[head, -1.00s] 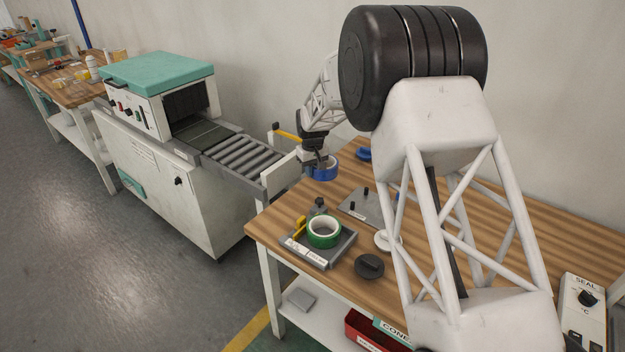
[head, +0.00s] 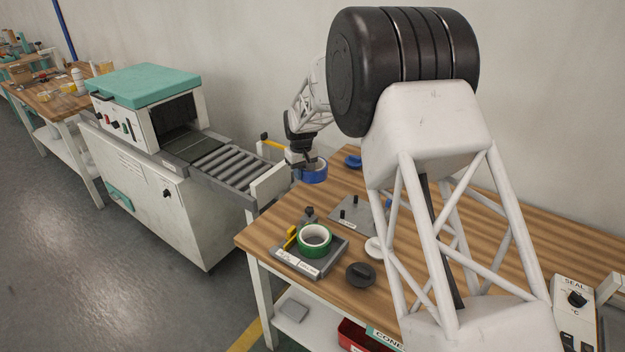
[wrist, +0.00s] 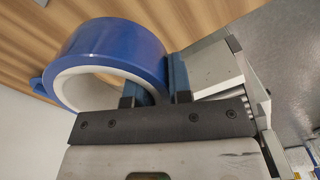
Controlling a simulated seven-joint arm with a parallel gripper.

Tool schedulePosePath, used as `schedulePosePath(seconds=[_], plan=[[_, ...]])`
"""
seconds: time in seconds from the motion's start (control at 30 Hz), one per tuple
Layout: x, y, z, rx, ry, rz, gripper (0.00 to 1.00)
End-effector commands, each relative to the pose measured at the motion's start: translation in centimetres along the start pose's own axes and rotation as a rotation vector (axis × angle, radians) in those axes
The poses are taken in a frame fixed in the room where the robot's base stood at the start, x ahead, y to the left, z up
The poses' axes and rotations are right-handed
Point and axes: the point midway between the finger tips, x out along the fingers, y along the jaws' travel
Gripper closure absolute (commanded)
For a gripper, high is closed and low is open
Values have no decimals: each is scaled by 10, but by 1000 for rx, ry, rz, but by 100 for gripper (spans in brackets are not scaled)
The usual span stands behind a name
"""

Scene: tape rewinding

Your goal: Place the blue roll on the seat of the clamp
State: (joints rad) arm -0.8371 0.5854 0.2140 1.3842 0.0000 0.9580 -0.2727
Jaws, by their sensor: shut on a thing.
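The blue roll (head: 314,173), a ring of tape with a pale core, hangs from my gripper (head: 303,158) beyond the far left part of the bench. In the wrist view my gripper (wrist: 155,92) is shut on the wall of the blue roll (wrist: 118,48), one finger inside the ring and one outside. A grey fixture (head: 325,262) with a yellow lever, which looks like the clamp, sits at the near left corner of the bench. A green roll (head: 314,240) lies on it and hides its middle, so I cannot make out a bare seat.
A grey plate (head: 352,215) with black pegs lies behind the fixture. A black knobbed disc (head: 360,275) and a white disc (head: 374,247) lie to its right. A blue item (head: 353,161) is at the back. A roller conveyor (head: 235,165) adjoins the bench's left side.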

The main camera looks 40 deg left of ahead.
Motion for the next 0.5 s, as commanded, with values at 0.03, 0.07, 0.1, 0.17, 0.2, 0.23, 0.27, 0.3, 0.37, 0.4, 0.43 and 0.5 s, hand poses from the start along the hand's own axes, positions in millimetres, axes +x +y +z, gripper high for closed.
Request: schedulePosePath(seconds=[0.03, 0.07, 0.1, 0.17, 0.2, 0.23, 0.27, 0.3, 0.37, 0.4, 0.43, 0.5], plan=[[0, 1, 0, 5, 1, 0, 100], [-1, 2, 1, 9, 1, 0, 100], [-1, 3, 2, 18, 1, 0, 100], [-1, 5, 4, 39, 1, 0, 100], [-1, 7, 6, 56, 1, 0, 100], [-2, 9, 8, 73, 0, 0, 100], [-2, 12, 10, 91, 0, 0, 100], [-2, 15, 13, 120, 0, 0, 100], [-2, 21, 18, 169, 0, 0, 100], [-3, 26, 22, 207, 0, 0, 100], [-3, 29, 25, 238, 1, 0, 100], [-5, 38, 33, 314, 2, 0, 100]])
